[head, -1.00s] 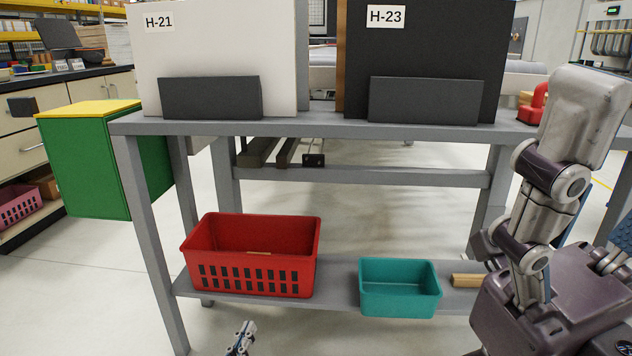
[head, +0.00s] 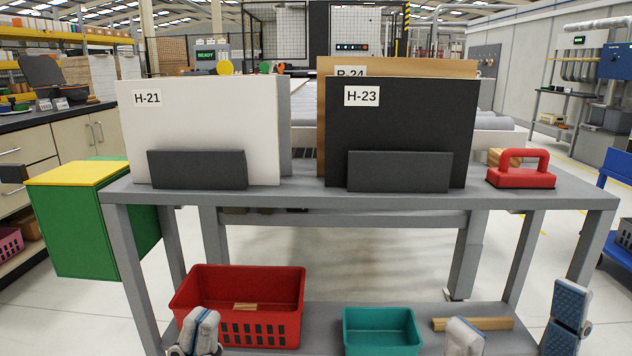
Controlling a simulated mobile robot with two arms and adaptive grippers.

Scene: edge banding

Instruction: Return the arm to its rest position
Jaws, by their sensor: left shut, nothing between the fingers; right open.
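Neither arm part hides anything on the tabletop.
A grey bench (head: 400,200) holds white panel H-21 (head: 200,125), black panel H-23 (head: 400,125) and a red-handled tool (head: 521,175). Below are a red basket (head: 250,285), teal bin (head: 381,325) and wooden strip (head: 485,323). A green cabinet (head: 75,235) stands left.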

